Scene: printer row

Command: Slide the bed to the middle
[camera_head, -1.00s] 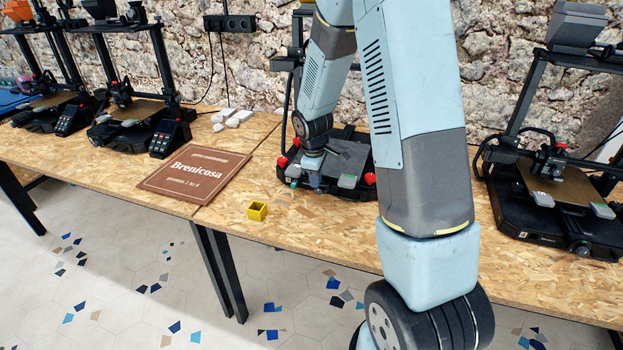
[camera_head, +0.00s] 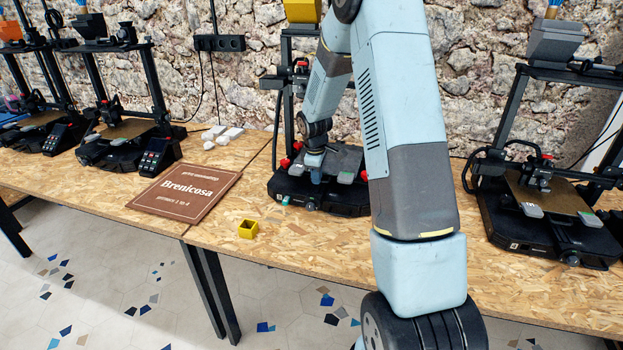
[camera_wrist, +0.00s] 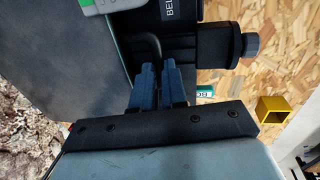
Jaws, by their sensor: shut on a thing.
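The bed (camera_head: 343,157) is a dark grey plate on the middle printer (camera_head: 316,199), with light clips and red knobs at its edges. In the head view it stands back from the printer's front edge. My gripper (camera_head: 316,176) is low at the bed's front left side. In the wrist view the bed (camera_wrist: 60,60) fills the left, with a green and grey clip at the top. The dark blue fingers of my gripper (camera_wrist: 154,88) are closed at the bed's edge. My arm covers the bed's right side in the head view.
A yellow open box (camera_head: 248,229) sits on the chipboard bench (camera_head: 262,258) in front of the printer. A brown sign (camera_head: 185,192) lies to the left. Other printers stand at the left and at the right (camera_head: 560,235). A stone wall is behind.

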